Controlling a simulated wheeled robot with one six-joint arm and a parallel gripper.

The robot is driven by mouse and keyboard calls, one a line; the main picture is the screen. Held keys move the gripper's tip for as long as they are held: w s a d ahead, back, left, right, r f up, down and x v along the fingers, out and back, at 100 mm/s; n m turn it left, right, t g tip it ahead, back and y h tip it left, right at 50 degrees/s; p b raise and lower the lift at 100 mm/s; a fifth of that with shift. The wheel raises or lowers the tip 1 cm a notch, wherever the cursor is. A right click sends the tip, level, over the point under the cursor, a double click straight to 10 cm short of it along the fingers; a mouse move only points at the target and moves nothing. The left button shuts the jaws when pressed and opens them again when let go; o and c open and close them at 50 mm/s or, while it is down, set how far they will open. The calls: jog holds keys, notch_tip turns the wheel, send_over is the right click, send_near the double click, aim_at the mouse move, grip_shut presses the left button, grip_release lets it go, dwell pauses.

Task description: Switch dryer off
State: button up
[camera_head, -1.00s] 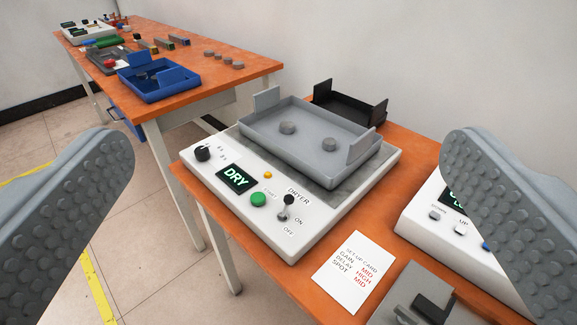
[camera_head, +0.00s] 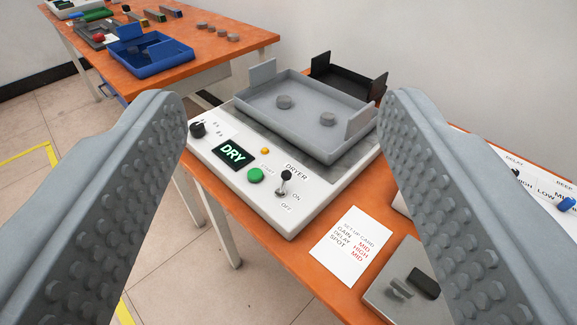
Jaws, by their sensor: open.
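The white dryer (camera_head: 305,209) stands on the orange table, between my fingers in the picture. Its display (camera_head: 232,154) reads DRY in green. The toggle switch (camera_head: 284,183) has a black knob and sits beside the ON and OFF labels. Its lever tilts up, away from OFF, toward the DRYER label. A green button (camera_head: 255,175) and a small amber lamp (camera_head: 265,151) are left of it. My gripper (camera_head: 285,110) is open and empty, its two grey studded fingers wide apart and not touching the switch.
A grey tray (camera_head: 300,130) with two grey discs sits on the dryer. A black tray (camera_head: 345,80) stands behind. A set-up card (camera_head: 351,246) and a grey device (camera_head: 405,285) lie right of the dryer. Another orange table (camera_head: 180,60) holds a blue tray (camera_head: 150,62).

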jog(key=w+g, duration=0.1)
jog(key=w, duration=0.1)
jog(key=w+f+g, duration=0.1)
jog(key=w, duration=0.1)
jog(key=shift+w+d, duration=0.15)
jog(key=shift+w, duration=0.1)
jog(key=c, duration=1.1)
jog(key=w+f+g, duration=0.1)
jog(key=w, duration=0.2)
jog(key=w+f+g, duration=0.1)
jog(key=w, duration=0.1)
jog(key=w+f+g, duration=0.2)
jog(key=w, duration=0.1)
jog(key=shift+w+d, duration=0.3)
grip_shut()
jog(key=w+d+f+g+y, duration=0.1)
jog(key=w+f+g, duration=0.8)
jog(key=w+f, duration=0.3)
jog(key=shift+w+y, duration=0.3)
jog(key=shift+w, duration=1.4)
